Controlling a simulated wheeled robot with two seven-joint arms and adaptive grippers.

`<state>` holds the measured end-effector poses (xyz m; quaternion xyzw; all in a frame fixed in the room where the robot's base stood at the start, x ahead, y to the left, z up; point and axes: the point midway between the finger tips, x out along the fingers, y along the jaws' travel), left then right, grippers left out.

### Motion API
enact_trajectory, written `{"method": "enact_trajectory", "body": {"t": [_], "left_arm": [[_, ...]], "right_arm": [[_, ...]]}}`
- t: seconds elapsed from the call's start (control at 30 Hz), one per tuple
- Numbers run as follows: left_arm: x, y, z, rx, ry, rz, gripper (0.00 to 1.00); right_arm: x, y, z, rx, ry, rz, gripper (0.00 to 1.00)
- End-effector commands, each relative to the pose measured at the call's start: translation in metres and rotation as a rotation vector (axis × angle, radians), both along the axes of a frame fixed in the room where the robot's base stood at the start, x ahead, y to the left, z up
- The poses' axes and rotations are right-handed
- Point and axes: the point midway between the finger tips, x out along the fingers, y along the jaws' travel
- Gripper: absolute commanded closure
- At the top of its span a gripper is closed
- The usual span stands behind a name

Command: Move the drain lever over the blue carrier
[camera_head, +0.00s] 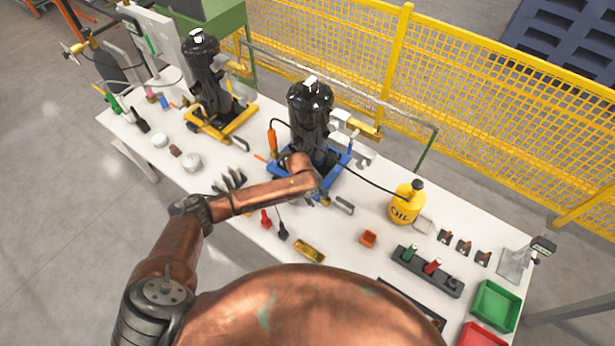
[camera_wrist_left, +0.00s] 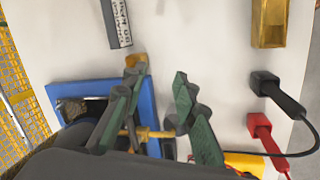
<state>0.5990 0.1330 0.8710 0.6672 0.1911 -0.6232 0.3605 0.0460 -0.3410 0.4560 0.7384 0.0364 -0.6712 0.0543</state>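The blue carrier (camera_head: 344,166) stands under the nearer black compressor (camera_head: 310,107); in the left wrist view it is a blue frame (camera_wrist_left: 150,95). A small brass lever (camera_wrist_left: 148,132), apparently the drain lever, lies across the carrier's edge, seen between the fingers in that view. Another brass part (camera_wrist_left: 136,64) sits at the carrier's corner. My left gripper (camera_wrist_left: 158,82) is open, its two green fingers apart on either side above the carrier's edge. In the head view the left gripper (camera_head: 318,194) is small, low by the carrier's near side, partly hidden by my wrist.
A grey block (camera_head: 343,205), a brass block (camera_head: 308,250), a red clip (camera_head: 265,218) and a black clip (camera_head: 283,231) lie near the gripper. A yellow oil can (camera_head: 406,203) stands right. A yellow carrier (camera_head: 212,132) stands left. Yellow fencing (camera_head: 470,90) runs behind the table.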

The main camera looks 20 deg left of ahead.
Motion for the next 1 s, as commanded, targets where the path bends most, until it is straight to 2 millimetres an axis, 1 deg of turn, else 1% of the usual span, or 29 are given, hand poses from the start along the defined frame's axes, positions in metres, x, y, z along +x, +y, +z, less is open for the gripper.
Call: {"method": "enact_trajectory", "body": {"t": [0.03,0.13,0.2,0.27,0.37,0.47,0.8,0.9,1.0], "left_arm": [[0.023,0.016,0.017,0.025,0.002,0.080,0.73],[0.050,0.040,0.038,0.046,0.016,0.233,0.73],[0.063,0.052,0.050,0.052,0.020,0.314,0.73],[0.071,0.060,0.057,0.056,0.021,0.364,0.73],[0.078,0.066,0.061,0.060,0.023,0.410,0.73],[0.080,0.067,0.054,0.059,0.026,0.424,0.73],[0.090,0.062,0.003,0.059,0.025,0.420,0.73],[0.092,0.062,-0.006,0.059,0.024,0.420,0.73],[0.093,0.061,-0.011,0.057,0.023,0.420,0.73]], "right_arm": [[0.000,-0.001,0.003,-0.001,0.000,0.000,0.60],[0.000,-0.002,0.004,-0.002,0.000,0.001,0.60],[0.000,-0.002,0.005,-0.002,0.000,0.001,0.60],[0.000,-0.002,0.006,-0.002,-0.001,0.001,0.60],[0.001,-0.002,0.006,-0.002,-0.001,0.001,0.60],[0.001,-0.002,0.006,-0.002,-0.001,0.001,0.60],[0.001,0.001,0.002,0.000,-0.002,0.000,0.60],[0.001,0.002,0.001,0.002,-0.002,-0.001,0.60],[0.001,0.004,0.000,0.004,-0.001,-0.001,0.60]]}}
